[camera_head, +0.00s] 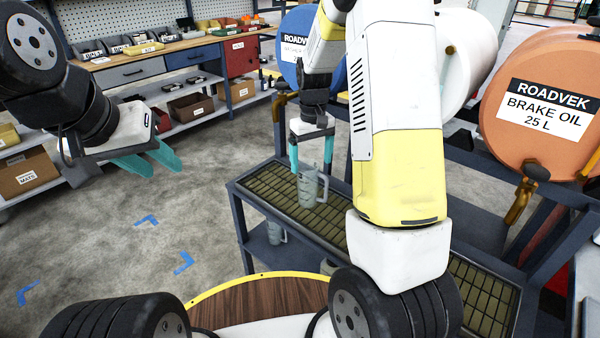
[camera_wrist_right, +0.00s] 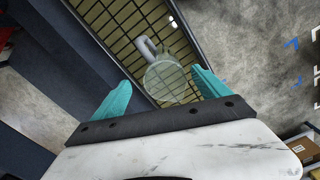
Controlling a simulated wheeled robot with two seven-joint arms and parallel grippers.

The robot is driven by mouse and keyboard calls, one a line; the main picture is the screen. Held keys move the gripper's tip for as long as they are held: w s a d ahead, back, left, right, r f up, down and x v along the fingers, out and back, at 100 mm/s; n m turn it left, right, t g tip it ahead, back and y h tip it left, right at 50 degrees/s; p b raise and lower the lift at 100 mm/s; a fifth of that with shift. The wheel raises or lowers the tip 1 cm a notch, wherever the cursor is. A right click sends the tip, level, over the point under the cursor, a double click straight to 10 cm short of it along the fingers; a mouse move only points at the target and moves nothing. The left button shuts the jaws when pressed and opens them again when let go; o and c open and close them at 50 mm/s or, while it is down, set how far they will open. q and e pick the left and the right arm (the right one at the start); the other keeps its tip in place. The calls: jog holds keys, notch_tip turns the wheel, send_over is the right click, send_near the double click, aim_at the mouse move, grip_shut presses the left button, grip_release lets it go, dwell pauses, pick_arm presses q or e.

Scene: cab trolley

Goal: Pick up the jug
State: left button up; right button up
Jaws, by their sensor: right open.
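A translucent grey-green jug (camera_head: 309,190) with a side handle stands upright on the slatted top of the trolley (camera_head: 240,200). My right gripper (camera_head: 311,168) points down over the jug, open, with its teal fingers apart. In the right wrist view the jug (camera_wrist_right: 165,82) shows between the open fingers (camera_wrist_right: 160,85), its handle toward the top left; I see no clear contact. My left gripper (camera_head: 163,172) is empty over the floor at left, its two teal fingers apart. My right arm hides part of the trolley top.
A similar jug (camera_head: 276,233) is on the trolley's lower shelf. An orange brake oil drum (camera_head: 540,135) and a blue drum (camera_head: 296,48) with taps lie behind the trolley. A workbench (camera_head: 150,65) with bins stands at the back left. The floor at left is open.

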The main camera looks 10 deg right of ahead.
aim_at(309, 178)
jog(key=f, duration=0.6)
jog(key=shift+s+a+f, duration=0.1)
jog(key=shift+a+f, duration=0.25)
jog(key=shift+f, duration=0.05)
jog(key=c, duration=1.5)
jog(key=shift+c, duration=0.2)
